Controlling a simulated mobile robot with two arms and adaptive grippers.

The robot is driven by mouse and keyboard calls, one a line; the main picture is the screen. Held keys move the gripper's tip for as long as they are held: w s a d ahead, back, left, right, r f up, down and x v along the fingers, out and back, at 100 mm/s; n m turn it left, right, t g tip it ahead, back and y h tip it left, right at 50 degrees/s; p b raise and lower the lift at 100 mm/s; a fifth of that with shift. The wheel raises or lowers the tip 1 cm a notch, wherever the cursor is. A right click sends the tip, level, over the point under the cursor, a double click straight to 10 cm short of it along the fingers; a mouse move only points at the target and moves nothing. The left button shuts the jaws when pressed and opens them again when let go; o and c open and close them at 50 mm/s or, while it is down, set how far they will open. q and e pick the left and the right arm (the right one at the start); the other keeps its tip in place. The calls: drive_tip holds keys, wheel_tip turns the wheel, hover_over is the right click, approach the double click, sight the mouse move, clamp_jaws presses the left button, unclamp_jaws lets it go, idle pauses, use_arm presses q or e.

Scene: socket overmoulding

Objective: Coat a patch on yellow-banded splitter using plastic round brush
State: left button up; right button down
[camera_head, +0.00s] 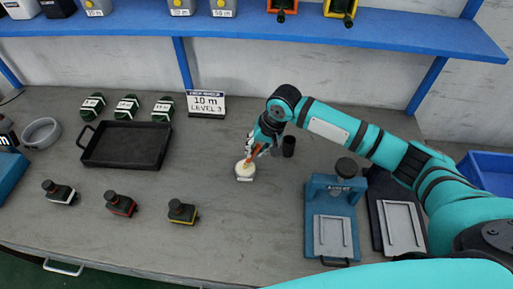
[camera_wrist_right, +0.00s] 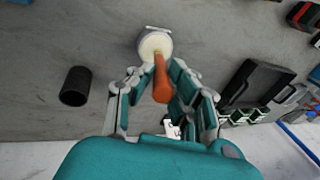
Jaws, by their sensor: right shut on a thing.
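The yellow-banded splitter (camera_head: 180,211) is a small dark block with a round black top and a yellow stripe. It stands on the grey table at the right end of a row of similar splitters. My right gripper (camera_head: 257,146) is shut on the orange handle of the brush (camera_wrist_right: 161,82). The brush points down at a round white pot (camera_head: 244,170) with cream contents, also in the right wrist view (camera_wrist_right: 154,44). The brush's tip is hidden at the pot, so I cannot tell how deep it sits. My left gripper is not in view.
Red-banded (camera_head: 121,205) and white-banded (camera_head: 59,192) splitters stand left of the yellow one. A black tray (camera_head: 126,145) lies behind them. A dark cup (camera_head: 289,146) stands close right of my gripper. A blue press (camera_head: 333,215) stands at the right. Table between pot and yellow-banded splitter is clear.

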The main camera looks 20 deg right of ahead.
drive_tip(key=shift+s+f+p, duration=0.15)
drive_tip(key=shift+f+p, duration=0.05)
drive_tip(key=shift+p, duration=0.35)
idle(1.9)
wheel_tip(320, 180, up, 2)
drive_tip(key=shift+r+p, duration=0.1)
drive_tip(key=shift+p, duration=1.15)
wheel_tip(320, 180, up, 5)
drive_tip(key=p, duration=0.6)
